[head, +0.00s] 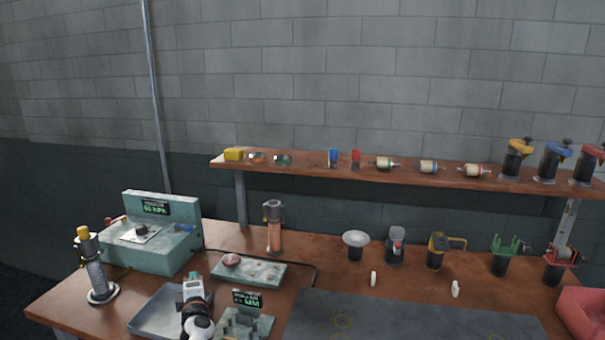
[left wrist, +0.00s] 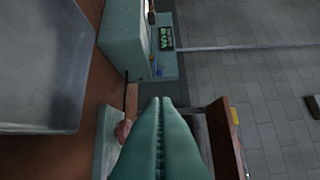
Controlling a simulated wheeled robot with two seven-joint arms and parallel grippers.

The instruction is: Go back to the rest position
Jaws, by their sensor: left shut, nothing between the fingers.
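My left gripper (head: 193,282) comes in from the bottom of the head view, above the right side of a grey metal tray (head: 150,312). In the left wrist view its teal fingers (left wrist: 160,105) are pressed together with nothing between them. It is apart from the objects on the table. My right gripper is in neither view.
A green pressure box (head: 150,250) stands at the back left, with a yellow-topped cylinder (head: 97,275) before it. A green plate (head: 248,273) and a stepped block (head: 245,322) lie to the gripper's right. A dark mat (head: 400,318) is mostly clear below the shelf (head: 300,165).

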